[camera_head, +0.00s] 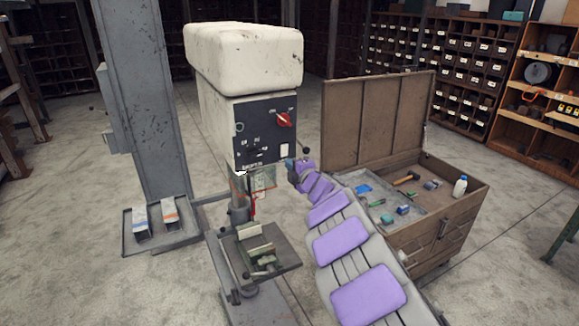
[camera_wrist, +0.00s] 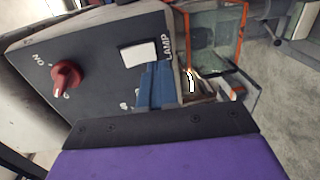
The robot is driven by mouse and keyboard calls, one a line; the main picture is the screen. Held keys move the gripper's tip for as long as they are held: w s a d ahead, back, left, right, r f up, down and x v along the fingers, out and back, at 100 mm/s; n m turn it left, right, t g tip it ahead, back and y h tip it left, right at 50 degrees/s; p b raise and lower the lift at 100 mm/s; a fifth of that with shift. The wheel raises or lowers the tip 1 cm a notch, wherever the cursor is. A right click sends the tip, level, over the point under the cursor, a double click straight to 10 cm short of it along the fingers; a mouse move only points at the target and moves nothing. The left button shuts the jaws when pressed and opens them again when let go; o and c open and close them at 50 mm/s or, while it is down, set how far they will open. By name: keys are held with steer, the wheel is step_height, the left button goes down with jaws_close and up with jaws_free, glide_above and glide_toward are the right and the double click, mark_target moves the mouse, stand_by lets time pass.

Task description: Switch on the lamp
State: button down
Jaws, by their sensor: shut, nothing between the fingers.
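The machine's dark control panel (camera_head: 262,130) faces me on the white drill head. A white rectangular switch (camera_wrist: 139,54) sits beside the printed word LAMP; it also shows as a white plate low on the panel in the head view (camera_head: 284,151). My gripper (camera_head: 291,164) is near the panel's lower right corner, just below the switch. Its blue fingers (camera_wrist: 155,86) are shut and empty, close to the switch's lower edge in the wrist view; I cannot tell whether they touch. Whether the lamp is lit is unclear.
A red rotary knob (camera_wrist: 67,77) is on the same panel. An orange-edged clear guard (camera_wrist: 214,40) hangs beside the panel. Below is the machine's table (camera_head: 283,262). An open wooden tool chest (camera_head: 425,238) stands to the right.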

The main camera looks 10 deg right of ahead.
steer(key=s+d+m+g+h+b, duration=0.25)
steer(key=s+d+m+h, duration=0.5)
steer(key=s, duration=0.55)
steer(key=s+d+m+g+h+b, duration=0.1)
steer(key=s+d+m+g+h, duration=0.25)
steer(key=s+d+m, duration=0.7)
steer(key=s+a+f+m+g+y+b, duration=0.1)
steer(key=s+a+f+g, duration=0.3)
steer(key=s, duration=0.9)
steer(key=s+a+f+m+g+y+b, duration=0.1)
steer(key=s+a+f+g+y, duration=0.2)
steer(key=s+a, duration=0.4)
steer(key=s+a+f+m+g+y+b, duration=0.1)
steer(key=s+a+f+g, duration=0.3)
steer(key=s, duration=1.7)
step_height(320, 180, down, 3)
steer(key=shift+s+a+r+m+g+y+b, duration=0.1)
steer(key=shift+s+a+m+g+y+b, duration=0.2)
steer(key=shift+a, duration=0.7)
